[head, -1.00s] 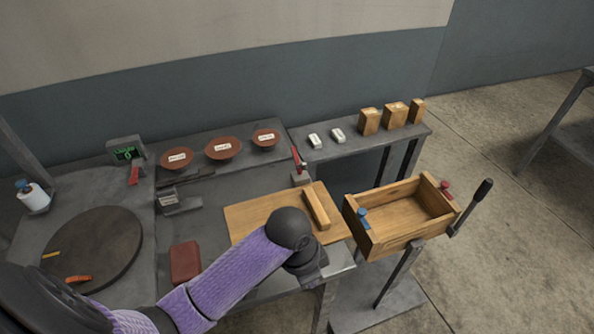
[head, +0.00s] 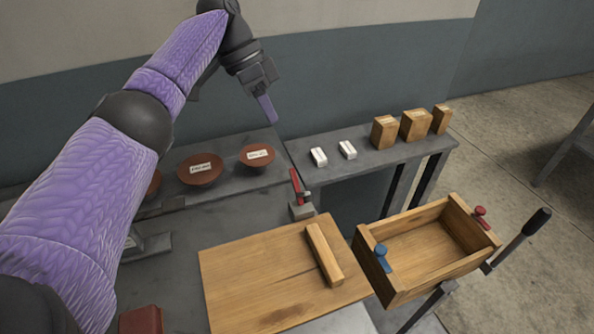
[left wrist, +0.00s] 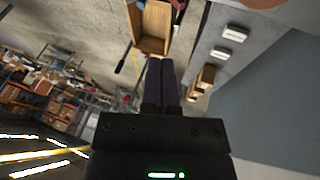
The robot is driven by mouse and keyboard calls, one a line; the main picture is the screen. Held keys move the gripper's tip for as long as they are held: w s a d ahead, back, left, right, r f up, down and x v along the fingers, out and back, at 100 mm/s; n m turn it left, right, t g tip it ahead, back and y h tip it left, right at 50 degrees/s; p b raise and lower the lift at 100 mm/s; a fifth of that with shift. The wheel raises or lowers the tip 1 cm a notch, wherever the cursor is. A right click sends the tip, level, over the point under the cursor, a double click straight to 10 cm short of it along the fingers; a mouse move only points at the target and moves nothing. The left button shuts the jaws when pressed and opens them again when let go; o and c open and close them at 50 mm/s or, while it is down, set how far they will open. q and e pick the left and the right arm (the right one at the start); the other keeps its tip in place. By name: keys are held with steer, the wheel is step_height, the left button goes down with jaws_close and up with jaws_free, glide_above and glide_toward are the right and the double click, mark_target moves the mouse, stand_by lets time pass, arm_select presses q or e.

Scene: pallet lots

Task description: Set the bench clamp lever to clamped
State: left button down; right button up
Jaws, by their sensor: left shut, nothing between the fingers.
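The bench clamp (head: 301,210) is a small grey block at the back edge of the wooden board, in the middle of the head view. Its red lever (head: 295,186) stands nearly upright, tilted slightly left at the top. My left gripper (head: 267,109) is raised above and behind the clamp, fingers pointing down and to the right. It is shut and empty, and apart from the lever. In the left wrist view its closed fingers (left wrist: 161,70) point toward the wooden crate. My right gripper is not in view.
A wooden board (head: 240,270) carries a loose wooden bar (head: 323,255). A crate (head: 385,290) with blue and red knobs and a black-handled lever (head: 525,235) stands at right. Brown bowls (head: 257,156), white blocks (head: 347,150) and wooden blocks (head: 414,125) line the back.

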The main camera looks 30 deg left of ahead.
arm_select(q)
steer(key=b+x, duration=0.1)
steer(key=x, duration=0.3)
steer(key=s+b+x, duration=0.1)
steer(key=x, duration=0.3)
steer(key=s+d+b+x, duration=0.1)
steer(key=x, duration=0.3)
steer(key=shift+f, duration=0.1)
steer(key=shift+s+d+f, duration=0.25)
steer(key=shift+d, duration=0.05)
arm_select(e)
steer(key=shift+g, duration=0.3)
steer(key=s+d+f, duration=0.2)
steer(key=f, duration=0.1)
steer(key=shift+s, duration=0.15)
arm_select(q)
steer(key=shift+r, duration=0.1)
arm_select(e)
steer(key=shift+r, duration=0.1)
